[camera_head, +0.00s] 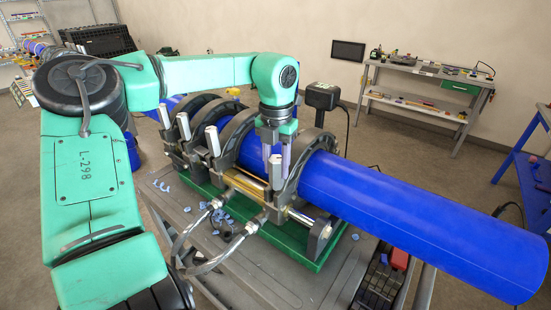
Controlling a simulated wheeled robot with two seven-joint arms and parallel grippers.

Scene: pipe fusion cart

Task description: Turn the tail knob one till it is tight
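A green-based pipe fusion machine (325,247) clamps a thick blue pipe (400,215) with several dark ring clamps. Several silver upright knobs stand along its near side. The rightmost knob (276,174) is by the right-hand clamp (298,168); the others stand further left, one of them by a middle clamp (213,141). I cannot tell by label which is tail knob one. My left gripper (277,160) points down at the rightmost knob, its two pale fingers apart on either side of the knob's top. Whether they press on it is unclear. My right gripper is out of view.
Hoses (205,240) loop from the machine's front over the grey cart (185,215), where blue shavings lie. A black box-shaped device (322,96) stands behind the pipe. A workbench (425,75) is at the back right and a blue frame (525,175) at the right edge.

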